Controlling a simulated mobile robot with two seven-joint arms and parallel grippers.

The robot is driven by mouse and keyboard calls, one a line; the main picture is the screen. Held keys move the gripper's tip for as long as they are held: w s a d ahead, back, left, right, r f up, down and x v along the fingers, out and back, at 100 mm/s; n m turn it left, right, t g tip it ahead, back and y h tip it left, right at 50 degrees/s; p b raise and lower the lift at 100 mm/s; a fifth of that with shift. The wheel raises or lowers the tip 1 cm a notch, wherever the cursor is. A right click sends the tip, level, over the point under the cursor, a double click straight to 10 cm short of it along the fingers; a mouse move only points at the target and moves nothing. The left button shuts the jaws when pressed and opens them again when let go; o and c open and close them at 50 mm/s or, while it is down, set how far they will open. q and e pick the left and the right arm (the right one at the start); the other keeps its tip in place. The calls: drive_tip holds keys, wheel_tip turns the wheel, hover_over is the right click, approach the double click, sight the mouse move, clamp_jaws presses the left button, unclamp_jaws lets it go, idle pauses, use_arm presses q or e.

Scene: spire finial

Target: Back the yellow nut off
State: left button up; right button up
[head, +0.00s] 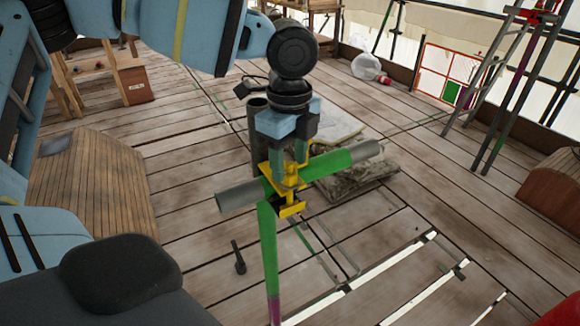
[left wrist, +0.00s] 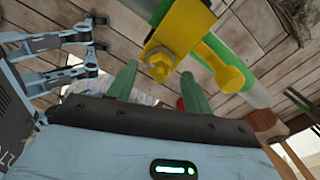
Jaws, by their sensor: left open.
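A yellow coupler (head: 273,178) joins a slanting green tube (head: 325,164) with grey ends to a green upright (head: 268,245) that turns purple low down. My left gripper (head: 289,165) points down over the coupler's top with its two fingers apart. In the left wrist view the yellow nut (left wrist: 158,66) sits on a flat yellow plate. It lies in line with the gap between the open green fingertips (left wrist: 158,70), and I cannot tell whether either finger touches it. In the head view the fingers partly hide the nut.
A grey pipe (head: 256,130) stands just behind my left gripper. A dark tool (head: 238,258) lies on the plank floor (head: 190,215). A grey sack (head: 360,182) lies behind the tube. Open slots show at the floor's front.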

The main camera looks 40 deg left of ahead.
use_arm(q)
drive_tip(key=shift+f, duration=1.1)
drive_tip(key=c, duration=1)
drive_tip(key=shift+o, duration=0.2)
